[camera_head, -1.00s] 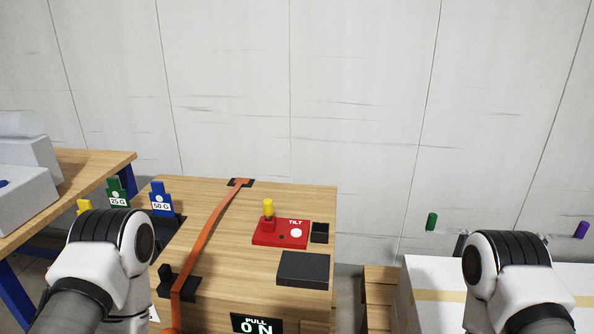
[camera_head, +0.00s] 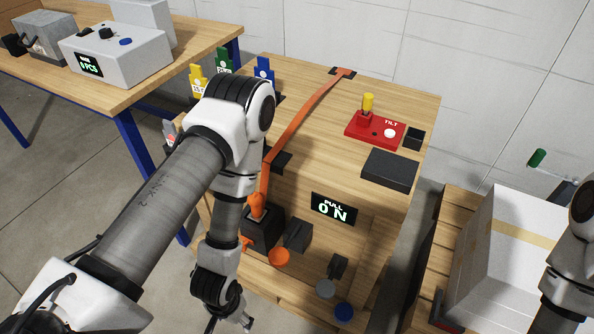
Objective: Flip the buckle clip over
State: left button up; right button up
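An orange strap (camera_head: 310,112) runs across the wooden workbench from a dark anchor (camera_head: 343,73) at the far edge and down over the front edge. A dark guide (camera_head: 281,161) sits by the strap at that edge. Below it, an orange piece (camera_head: 257,204) rests on a black block (camera_head: 262,228). I cannot tell which part is the buckle clip. My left gripper (camera_head: 230,325) hangs low at the bottom of the picture, left of the front parts and apart from them. It is small and partly cut off. My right gripper is out of view.
A red TILT box (camera_head: 376,130) with a yellow knob and a dark pad (camera_head: 389,169) lie on the bench. A PULL display (camera_head: 334,209) reads 0 N. Orange (camera_head: 279,257), grey (camera_head: 325,288) and blue (camera_head: 344,311) discs sit low in front. A white box (camera_head: 505,245) stands right.

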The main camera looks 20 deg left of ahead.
aim_at(246, 240)
jog(key=u, duration=1.25)
jog(key=k+j+u, duration=0.35)
jog(key=k+j, duration=0.1)
